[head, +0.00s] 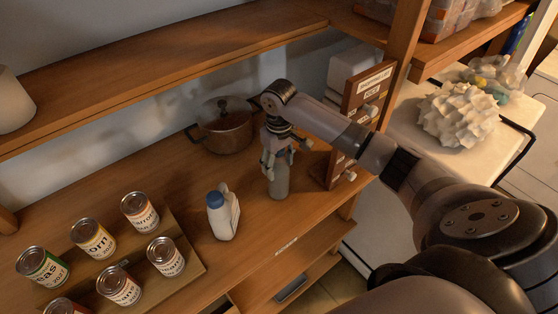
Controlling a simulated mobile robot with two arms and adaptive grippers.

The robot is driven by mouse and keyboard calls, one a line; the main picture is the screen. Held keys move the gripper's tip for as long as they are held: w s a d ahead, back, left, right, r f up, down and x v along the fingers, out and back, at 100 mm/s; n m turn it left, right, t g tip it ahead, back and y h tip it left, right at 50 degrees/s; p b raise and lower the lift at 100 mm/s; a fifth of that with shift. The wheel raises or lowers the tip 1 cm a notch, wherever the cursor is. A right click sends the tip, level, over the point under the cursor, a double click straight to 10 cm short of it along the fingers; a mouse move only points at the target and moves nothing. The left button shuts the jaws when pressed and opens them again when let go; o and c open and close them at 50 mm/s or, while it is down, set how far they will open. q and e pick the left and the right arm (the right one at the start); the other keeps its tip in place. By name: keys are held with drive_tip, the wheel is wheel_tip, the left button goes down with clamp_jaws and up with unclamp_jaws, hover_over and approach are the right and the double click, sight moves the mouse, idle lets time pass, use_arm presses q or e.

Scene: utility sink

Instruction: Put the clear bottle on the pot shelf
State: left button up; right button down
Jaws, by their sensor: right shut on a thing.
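My right gripper (278,163) comes in from the right and points down. It is shut on the upper part of a greyish, see-through bottle (279,182), which is upright. The gripper hides the bottle's top. The bottle's base is at or just above the wooden pot shelf (265,218); I cannot tell if it touches. A dark pot (228,133) with a glass lid stands on this shelf, behind and left of the bottle. My left gripper is not in view.
A white bottle with a blue cap (223,214) stands left of the held bottle. Several cans (140,212) stand on a board at the lower left. An upper shelf (160,77) runs above. Bare shelf lies left of the pot.

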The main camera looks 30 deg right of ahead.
drive_tip(key=shift+s, duration=0.1)
drive_tip(key=c, duration=0.6)
unclamp_jaws()
drive_tip(key=shift+f, duration=0.1)
drive_tip(key=shift+c, duration=0.2)
wheel_tip(320, 180, up, 7)
drive_tip(key=b, duration=0.3)
drive_tip(key=shift+f, duration=0.2)
wheel_tip(320, 180, up, 5)
drive_tip(key=shift+f, duration=0.1)
drive_tip(key=shift+r, duration=0.5)
